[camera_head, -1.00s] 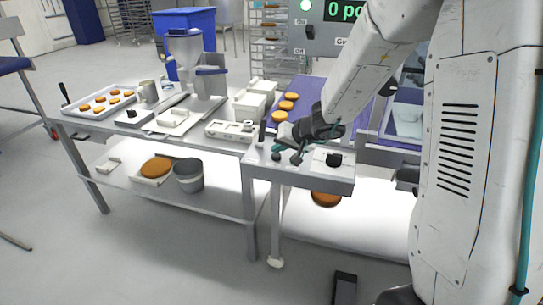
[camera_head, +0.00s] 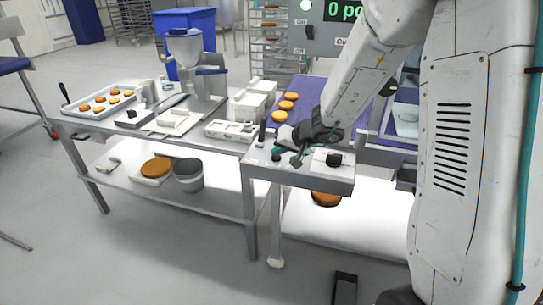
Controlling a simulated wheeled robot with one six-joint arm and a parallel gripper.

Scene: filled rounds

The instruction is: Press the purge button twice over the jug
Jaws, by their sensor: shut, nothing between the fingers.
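My gripper (camera_head: 297,160) is shut and empty. It is low over the grey control panel (camera_head: 312,177) at the front of the belt, pointing down and left. Its fingers are among the dark controls: a dark knob (camera_head: 276,155) is just left of the tips and a larger black knob (camera_head: 333,160) is to the right. I cannot tell which control is the purge button, or whether the fingers touch one. A grey filling machine with a hopper (camera_head: 185,47) stands on the left table. I cannot make out the jug clearly.
A tray of filled rounds (camera_head: 99,103) lies at the left table's far end. White bins (camera_head: 247,104) stand near the purple belt (camera_head: 307,92), which carries several orange rounds. A grey bucket (camera_head: 188,175) stands on the lower shelf. The floor in front is mostly clear.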

